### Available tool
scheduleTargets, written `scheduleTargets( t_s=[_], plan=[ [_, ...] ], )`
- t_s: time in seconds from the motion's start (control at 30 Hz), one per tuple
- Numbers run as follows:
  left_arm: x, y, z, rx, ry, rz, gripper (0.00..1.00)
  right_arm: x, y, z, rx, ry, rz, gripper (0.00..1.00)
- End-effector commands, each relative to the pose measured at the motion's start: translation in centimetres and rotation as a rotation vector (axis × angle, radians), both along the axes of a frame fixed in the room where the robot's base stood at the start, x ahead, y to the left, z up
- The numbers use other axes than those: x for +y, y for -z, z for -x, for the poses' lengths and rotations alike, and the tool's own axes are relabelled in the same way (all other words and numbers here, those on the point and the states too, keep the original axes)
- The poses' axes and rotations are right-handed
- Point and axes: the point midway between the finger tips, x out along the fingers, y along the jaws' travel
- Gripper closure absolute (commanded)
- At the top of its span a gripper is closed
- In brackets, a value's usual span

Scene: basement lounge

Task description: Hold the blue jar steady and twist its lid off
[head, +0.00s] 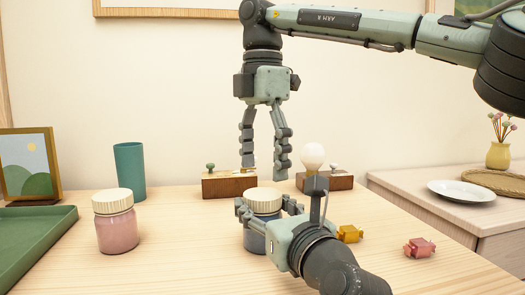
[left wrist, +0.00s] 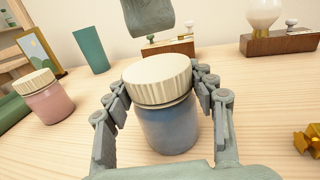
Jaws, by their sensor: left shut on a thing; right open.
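The blue jar (head: 255,240) stands upright on the table with a ribbed cream lid (head: 263,200) on top. In the left wrist view the blue jar (left wrist: 168,130) sits between the fingers, its lid (left wrist: 157,78) on. My left gripper (head: 268,212) is shut on the blue jar, with a finger on each side near the neck. My right gripper (head: 264,172) hangs above the jar, pointing down, open and empty, apart from the lid. One right fingertip (left wrist: 148,18) shows at the top of the left wrist view. The jar's front right is hidden by my left gripper in the head view.
A pink jar (head: 117,228), a teal cup (head: 130,171) and a green tray (head: 35,240) are to the left. Two wooden blocks (head: 228,186), (head: 340,182) stand behind, one with a bulb (head: 312,156). Yellow (head: 349,234) and pink (head: 419,248) pieces lie at right.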

Motion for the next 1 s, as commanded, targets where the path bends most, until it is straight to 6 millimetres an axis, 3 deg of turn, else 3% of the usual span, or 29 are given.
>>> scheduleTargets(
  t_s=[0.3,0.7,1.0],
  plan=[
    [0.0,0.0,0.0,0.0,0.0,0.0,1.0,0.0,4.3,0.0,0.001,-0.003,0.001,0.25],
    [0.0,0.0,0.0,0.0,0.001,0.0,1.0,0.0,5.0,0.0,0.0,-0.002,0.0,0.27],
    [0.0,0.0,0.0,0.0,0.001,0.0,1.0,0.0,5.0,0.0,0.0,-0.002,0.0,0.64]
  ],
)
